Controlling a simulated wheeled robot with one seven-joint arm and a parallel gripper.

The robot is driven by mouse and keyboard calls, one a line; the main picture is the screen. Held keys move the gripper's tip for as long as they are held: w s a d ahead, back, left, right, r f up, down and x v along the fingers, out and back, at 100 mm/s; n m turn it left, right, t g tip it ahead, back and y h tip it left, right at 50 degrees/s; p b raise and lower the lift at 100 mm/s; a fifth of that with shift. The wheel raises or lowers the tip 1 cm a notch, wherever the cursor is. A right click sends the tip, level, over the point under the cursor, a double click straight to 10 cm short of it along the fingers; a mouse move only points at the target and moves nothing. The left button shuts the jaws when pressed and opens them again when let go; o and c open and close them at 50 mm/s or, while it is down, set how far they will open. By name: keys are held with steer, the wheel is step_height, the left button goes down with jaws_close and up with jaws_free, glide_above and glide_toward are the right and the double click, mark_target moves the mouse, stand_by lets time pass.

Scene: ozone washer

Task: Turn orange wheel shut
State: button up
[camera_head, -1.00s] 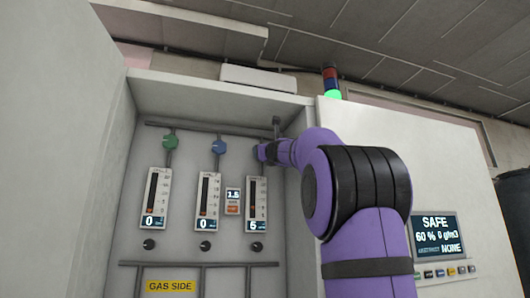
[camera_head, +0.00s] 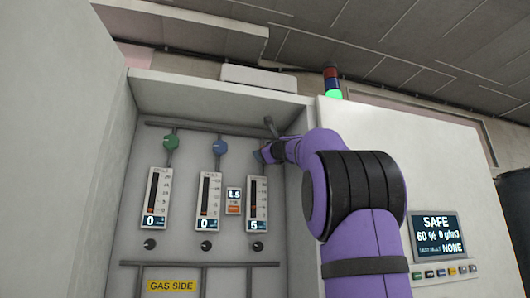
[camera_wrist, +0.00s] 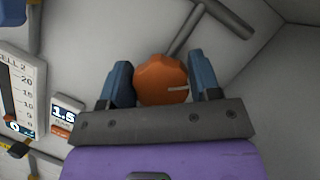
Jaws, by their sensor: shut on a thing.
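The orange wheel (camera_wrist: 162,80) shows in the wrist view, a round knob with a pale line mark on its right side. My gripper (camera_wrist: 162,82) has its blue fingers on either side of the wheel and is shut on it. In the head view my gripper (camera_head: 264,154) is at the top of the right-hand gauge column, and the wheel is hidden behind my arm there. The right gauge (camera_head: 257,204) below it reads what looks like 5.
A green wheel (camera_head: 171,142) and a blue wheel (camera_head: 219,147) top the other gauges. Grey pipes (camera_head: 200,128) run above. The cabinet's right side wall stands close to my arm. A screen (camera_head: 439,234) reads SAFE, 60 %.

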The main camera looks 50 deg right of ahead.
steer(key=o, duration=0.8)
steer(key=shift+o, duration=0.2)
